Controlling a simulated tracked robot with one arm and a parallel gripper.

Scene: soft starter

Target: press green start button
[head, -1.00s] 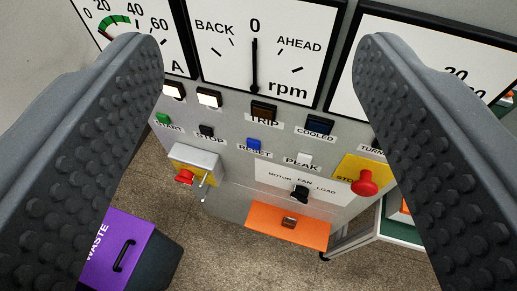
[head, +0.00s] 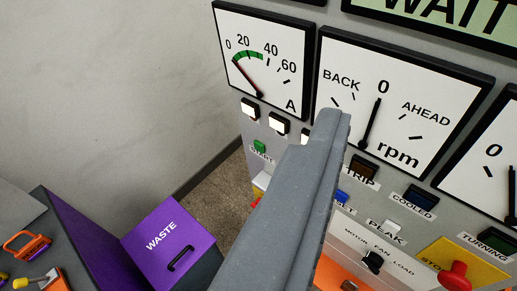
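The small green start button (head: 259,146) is on the grey panel, under the white-lit lamps and above its START label. My gripper (head: 332,114) is shut, its two fingers together with nothing visible between them. Its fingertips appear to the right of and above the green button in the picture, apart from it. I cannot tell how far the tips are from the panel.
An rpm dial (head: 405,95) and an ampere dial (head: 262,60) sit above the buttons. A display (head: 440,12) reads WAIT. A red stop knob (head: 455,276) is at lower right. A purple waste bin (head: 170,240) and a tool-laden surface are at lower left.

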